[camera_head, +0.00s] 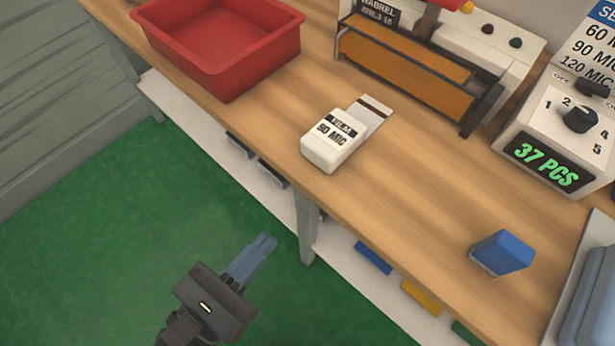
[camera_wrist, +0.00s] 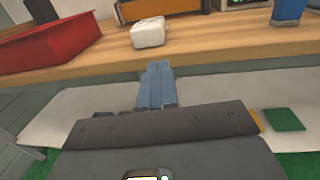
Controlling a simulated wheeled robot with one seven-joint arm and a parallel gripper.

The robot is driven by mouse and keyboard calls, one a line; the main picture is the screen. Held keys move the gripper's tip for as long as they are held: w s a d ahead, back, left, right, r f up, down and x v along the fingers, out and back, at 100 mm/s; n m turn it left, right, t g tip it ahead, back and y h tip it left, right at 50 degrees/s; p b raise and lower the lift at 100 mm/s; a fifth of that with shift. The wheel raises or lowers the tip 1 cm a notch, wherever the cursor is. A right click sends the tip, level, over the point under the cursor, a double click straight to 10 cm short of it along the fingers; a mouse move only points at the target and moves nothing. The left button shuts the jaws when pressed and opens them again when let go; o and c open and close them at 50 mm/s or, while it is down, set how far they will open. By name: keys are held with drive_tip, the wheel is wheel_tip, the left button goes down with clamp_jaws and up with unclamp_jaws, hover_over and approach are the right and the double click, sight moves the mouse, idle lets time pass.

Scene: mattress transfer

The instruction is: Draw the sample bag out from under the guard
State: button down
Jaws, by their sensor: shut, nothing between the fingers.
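A white block labelled "FILM 90 MIC" (camera_head: 333,140) lies on the wooden bench near its front edge; it also shows in the wrist view (camera_wrist: 148,33). A flat grey-white piece with a dark band (camera_head: 371,115), possibly the sample bag, extends from behind the block toward the sealer. The orange guard bar (camera_head: 405,70) spans the front of the sealing machine. I cannot make out a bag under it. My gripper (camera_head: 266,240) is shut and empty, out over the green floor in front of the bench. In the wrist view its blue fingers (camera_wrist: 158,68) point toward the block.
A counter box reading "37 PCS" (camera_head: 550,150) stands at the right, with a blue block (camera_head: 502,252) nearer the front edge. A white lower shelf (camera_head: 215,135) runs under the bench.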

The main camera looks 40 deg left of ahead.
sight(328, 167)
drive_tip(key=w, duration=1.3)
drive_tip(key=shift+w+a+p, duration=0.15)
drive_tip(key=shift+w+p, duration=0.2)
drive_tip(key=shift+w, duration=0.05)
drive_tip(key=shift+w+r+p, duration=0.15)
drive_tip(key=shift+w+p, duration=0.4)
drive_tip(key=shift+w, duration=0.55)
drive_tip(key=shift+s, duration=0.1)
